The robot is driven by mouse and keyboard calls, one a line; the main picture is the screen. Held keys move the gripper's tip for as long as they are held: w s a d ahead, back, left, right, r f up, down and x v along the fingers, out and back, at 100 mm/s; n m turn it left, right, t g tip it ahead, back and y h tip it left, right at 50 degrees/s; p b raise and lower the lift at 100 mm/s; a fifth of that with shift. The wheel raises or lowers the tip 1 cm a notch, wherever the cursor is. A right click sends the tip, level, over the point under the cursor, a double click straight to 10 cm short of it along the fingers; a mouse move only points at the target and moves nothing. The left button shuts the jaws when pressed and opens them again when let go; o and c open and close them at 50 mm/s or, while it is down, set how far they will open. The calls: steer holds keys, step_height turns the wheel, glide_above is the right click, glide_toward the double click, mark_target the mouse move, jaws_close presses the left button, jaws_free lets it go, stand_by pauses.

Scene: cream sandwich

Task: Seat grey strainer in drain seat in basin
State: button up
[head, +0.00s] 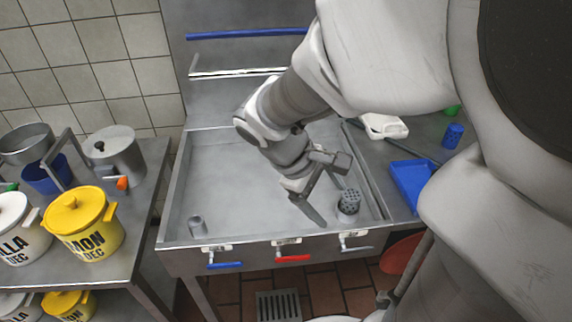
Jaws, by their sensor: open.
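A grey strainer (349,201), a short cylinder with holes in its top, stands upright at the front right of the steel basin (225,180). A round grey edge shows at its foot; I cannot tell whether this is the drain seat or how the strainer sits on it. My gripper (326,201) reaches down into the basin just left of the strainer, with its fingers spread and nothing between them. The right finger is close to the strainer; contact cannot be told.
The basin's front rim carries blue (225,265), red (292,258) and grey (357,249) levers. A left table holds a yellow pot (85,225) and other pots. A blue tray (408,180) and blue cup (453,135) lie right. The basin's middle left is clear.

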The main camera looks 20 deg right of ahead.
steer(key=s+a+r+m+t+y, duration=0.4)
steer(key=a+r+m+t+y, duration=0.2)
steer(key=a+r, duration=0.2)
steer(key=shift+s+r+m, duration=0.2)
steer(key=shift+r+m, duration=0.1)
steer(key=shift+r, duration=0.25)
steer(key=shift+a+r, duration=0.1)
